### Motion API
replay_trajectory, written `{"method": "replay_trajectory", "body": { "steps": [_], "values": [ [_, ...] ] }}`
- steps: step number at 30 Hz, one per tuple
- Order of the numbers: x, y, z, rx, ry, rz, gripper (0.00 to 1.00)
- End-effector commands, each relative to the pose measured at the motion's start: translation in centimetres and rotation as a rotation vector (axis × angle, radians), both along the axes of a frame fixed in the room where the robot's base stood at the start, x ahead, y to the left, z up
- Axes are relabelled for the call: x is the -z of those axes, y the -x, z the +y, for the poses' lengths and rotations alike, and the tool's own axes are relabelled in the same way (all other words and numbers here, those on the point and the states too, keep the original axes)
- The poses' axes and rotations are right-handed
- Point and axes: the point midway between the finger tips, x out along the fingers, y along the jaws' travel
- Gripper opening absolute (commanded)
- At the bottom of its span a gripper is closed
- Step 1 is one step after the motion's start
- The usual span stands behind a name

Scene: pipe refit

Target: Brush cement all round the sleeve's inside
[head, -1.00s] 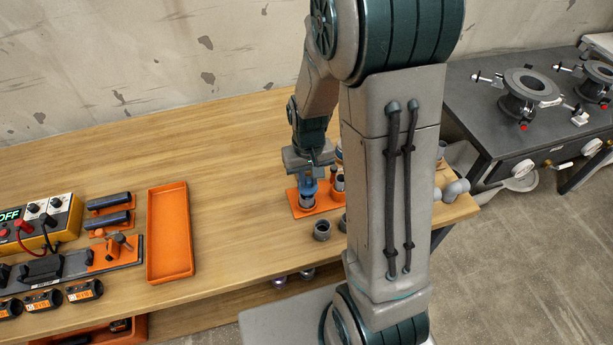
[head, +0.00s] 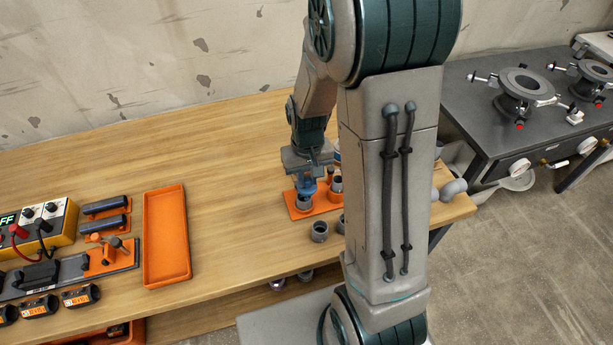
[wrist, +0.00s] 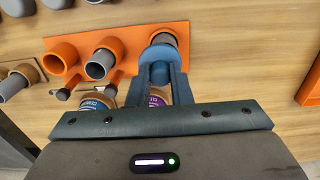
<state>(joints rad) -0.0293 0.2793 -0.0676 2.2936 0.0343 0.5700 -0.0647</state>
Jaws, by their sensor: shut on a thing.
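My gripper (wrist: 162,80) is shut on a blue round-capped brush (wrist: 160,63), pointing down. Its bristles are hidden. In the head view my gripper (head: 308,172) holds the blue brush (head: 307,187) right over the left end of an orange holder (head: 324,202). A grey sleeve (wrist: 166,39) shows just past the blue cap in the wrist view, on the orange plate (wrist: 125,40). The brush appears to be at or in this sleeve, but how deep, and any cement inside, cannot be seen. Two labelled containers, one blue (wrist: 92,101) and one purple (wrist: 157,98), are partly hidden behind my gripper.
Other orange-ringed sockets (wrist: 100,64) stand on the plate beside the brush. A loose grey fitting (head: 319,231) stands in front of the holder. An orange tray (head: 166,235) lies to the left, with clear wood between. A dark bench (head: 530,120) stands at the right.

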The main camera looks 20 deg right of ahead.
Motion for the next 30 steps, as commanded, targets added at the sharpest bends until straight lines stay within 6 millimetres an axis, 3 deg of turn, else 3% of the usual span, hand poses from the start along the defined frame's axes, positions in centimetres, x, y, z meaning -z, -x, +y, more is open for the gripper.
{"method": "replay_trajectory", "body": {
  "steps": [30],
  "values": [
    [0.02,-1.01,-0.20,0.000,0.000,-0.001,0.00]
  ]
}}
